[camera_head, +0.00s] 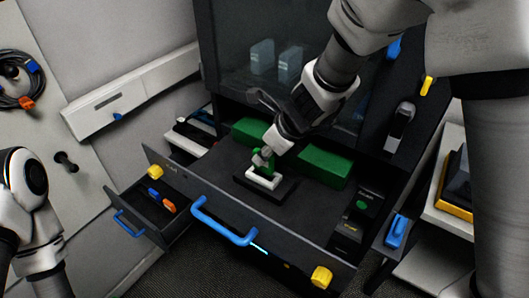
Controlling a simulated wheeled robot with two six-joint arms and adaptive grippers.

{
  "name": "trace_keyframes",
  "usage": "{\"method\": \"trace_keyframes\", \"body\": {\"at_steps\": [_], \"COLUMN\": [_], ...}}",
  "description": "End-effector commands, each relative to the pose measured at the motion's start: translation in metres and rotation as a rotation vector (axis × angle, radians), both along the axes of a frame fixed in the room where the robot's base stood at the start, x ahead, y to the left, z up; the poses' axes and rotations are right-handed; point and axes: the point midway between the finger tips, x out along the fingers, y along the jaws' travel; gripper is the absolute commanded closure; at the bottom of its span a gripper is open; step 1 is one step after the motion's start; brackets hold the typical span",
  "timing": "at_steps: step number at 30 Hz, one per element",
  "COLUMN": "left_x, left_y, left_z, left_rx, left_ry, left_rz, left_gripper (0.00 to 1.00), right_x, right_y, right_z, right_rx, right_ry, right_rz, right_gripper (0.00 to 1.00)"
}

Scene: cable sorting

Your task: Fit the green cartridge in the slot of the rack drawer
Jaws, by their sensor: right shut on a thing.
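The rack drawer (225,188) is pulled open, with a blue bar handle (222,224) on its front. A white-edged slot piece (264,182) on a dark base sits inside it. My right gripper (268,155) reaches down from the upper right and is shut on the green cartridge (258,160), just above or at the slot piece. The fingers hide much of the cartridge, and I cannot tell whether it is inside the slot. My left arm shows at the left edge, but its gripper is out of view.
Two green blocks, one at the back (250,131) and one right of my gripper (325,167), flank the work spot. A small open drawer (152,207) holds orange and blue items. A yellow knob (321,276) stands on the front corner.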

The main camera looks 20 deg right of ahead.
Motion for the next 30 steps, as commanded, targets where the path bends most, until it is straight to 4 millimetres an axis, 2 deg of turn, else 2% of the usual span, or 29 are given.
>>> {"method": "trace_keyframes", "body": {"at_steps": [12, 30], "left_x": [0.0, 0.0], "left_y": [0.0, 0.0], "left_z": [-0.009, -0.0107], "left_rx": [0.0, 0.0], "left_ry": [0.0, 0.0], "left_rz": [0.0, 0.0], "left_gripper": [0.6, 0.6], "right_x": [-0.0004, -0.0004], "right_y": [-0.0003, -0.0003], "right_z": [-0.0092, -0.0109], "right_rx": [0.0, 0.0], "right_ry": [0.0, 0.0], "right_rz": [0.0, 0.0], "right_gripper": [1.0, 1.0]}}
